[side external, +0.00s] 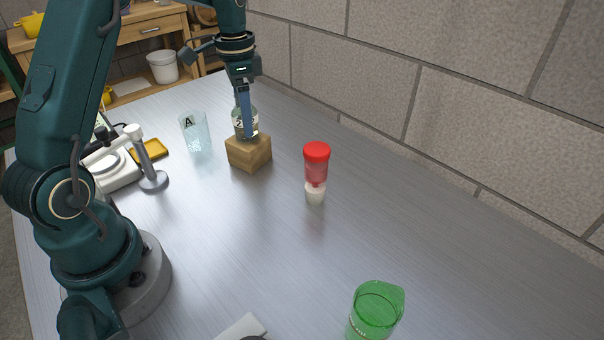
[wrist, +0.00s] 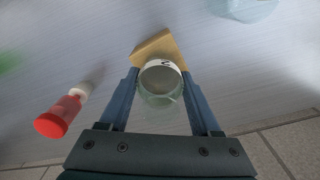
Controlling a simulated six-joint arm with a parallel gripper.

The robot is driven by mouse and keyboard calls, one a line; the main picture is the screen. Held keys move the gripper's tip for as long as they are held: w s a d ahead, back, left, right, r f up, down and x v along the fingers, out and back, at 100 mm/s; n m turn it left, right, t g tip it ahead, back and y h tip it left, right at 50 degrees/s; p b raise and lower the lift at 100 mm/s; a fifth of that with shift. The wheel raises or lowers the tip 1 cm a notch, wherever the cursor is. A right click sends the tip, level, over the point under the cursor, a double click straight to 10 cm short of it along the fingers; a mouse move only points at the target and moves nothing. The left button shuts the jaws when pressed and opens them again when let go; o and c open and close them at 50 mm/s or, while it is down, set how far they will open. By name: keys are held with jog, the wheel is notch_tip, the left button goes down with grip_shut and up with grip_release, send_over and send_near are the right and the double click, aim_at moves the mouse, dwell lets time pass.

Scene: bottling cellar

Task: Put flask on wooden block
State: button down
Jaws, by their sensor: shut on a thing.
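The flask (side external: 239,128) is clear glass with a white label. It stands upright at the top of the wooden block (side external: 249,154), and whether its base touches the block cannot be told for sure. My gripper (side external: 249,130) points down and is shut on the flask. In the wrist view the flask (wrist: 160,82) is between the two fingers of my gripper (wrist: 156,88), with the block (wrist: 150,48) partly hidden beneath it.
A clear beaker marked A (side external: 195,132) stands left of the block. A red-capped container (side external: 316,165) stands to its right. A green beaker (side external: 375,312) is at the front. A metal stand (side external: 153,178) and yellow tray (side external: 150,151) are left. A block wall runs behind.

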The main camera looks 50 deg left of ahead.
jog(key=shift+f, duration=0.15)
jog(key=shift+c, duration=0.5)
grip_release()
